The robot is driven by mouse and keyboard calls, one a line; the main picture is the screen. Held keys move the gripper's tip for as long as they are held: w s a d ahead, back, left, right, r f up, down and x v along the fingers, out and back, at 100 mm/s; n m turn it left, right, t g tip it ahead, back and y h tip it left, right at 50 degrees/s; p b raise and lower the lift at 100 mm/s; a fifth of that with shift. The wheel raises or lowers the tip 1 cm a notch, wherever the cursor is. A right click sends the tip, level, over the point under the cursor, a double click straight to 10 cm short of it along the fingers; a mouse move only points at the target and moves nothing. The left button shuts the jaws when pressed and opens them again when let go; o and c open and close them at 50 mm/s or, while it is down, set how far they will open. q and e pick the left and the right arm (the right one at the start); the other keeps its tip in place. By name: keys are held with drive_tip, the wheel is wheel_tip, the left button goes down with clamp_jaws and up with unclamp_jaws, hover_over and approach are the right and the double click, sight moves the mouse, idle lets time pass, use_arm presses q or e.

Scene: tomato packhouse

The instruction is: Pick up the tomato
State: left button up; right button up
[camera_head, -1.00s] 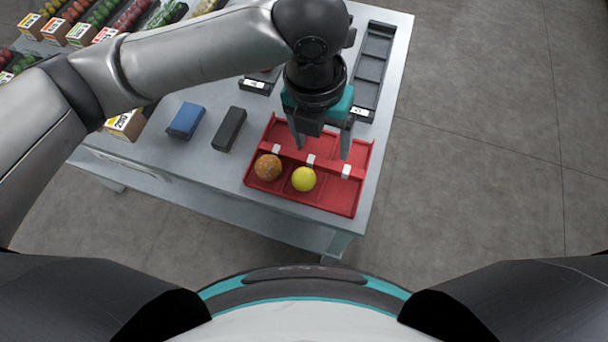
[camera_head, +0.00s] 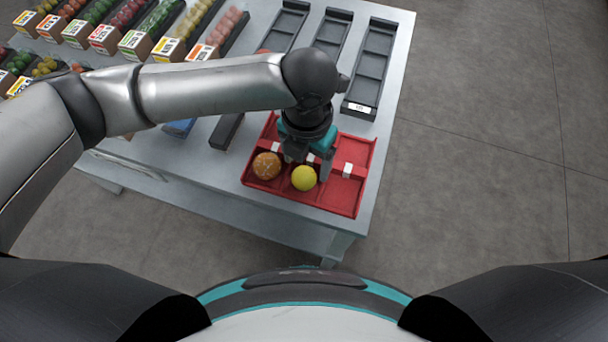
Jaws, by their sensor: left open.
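Two round fruits lie in the front compartments of a red tray (camera_head: 345,197) on the table. One is a mottled orange tomato (camera_head: 266,166) in the left compartment. The other is a yellow tomato (camera_head: 304,178) in the compartment to its right. My left gripper (camera_head: 307,174) is open and points down over the tray, with its fingers at the back and right side of the yellow tomato. I cannot tell whether they touch it. The gripper and wrist hide the middle of the tray's back part. My right gripper is out of view.
Dark empty trays (camera_head: 371,70) stand at the back right of the grey table (camera_head: 225,180). Boxes of sorted tomatoes (camera_head: 150,35) fill the back left.

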sight(305, 172)
use_arm(q)
wheel_tip(305, 172, down, 5)
drive_tip(key=shift+w+a+f+b, duration=0.1)
drive_tip(key=shift+b, duration=0.6)
drive_tip(key=c, duration=0.7)
drive_tip(key=shift+r, duration=0.2)
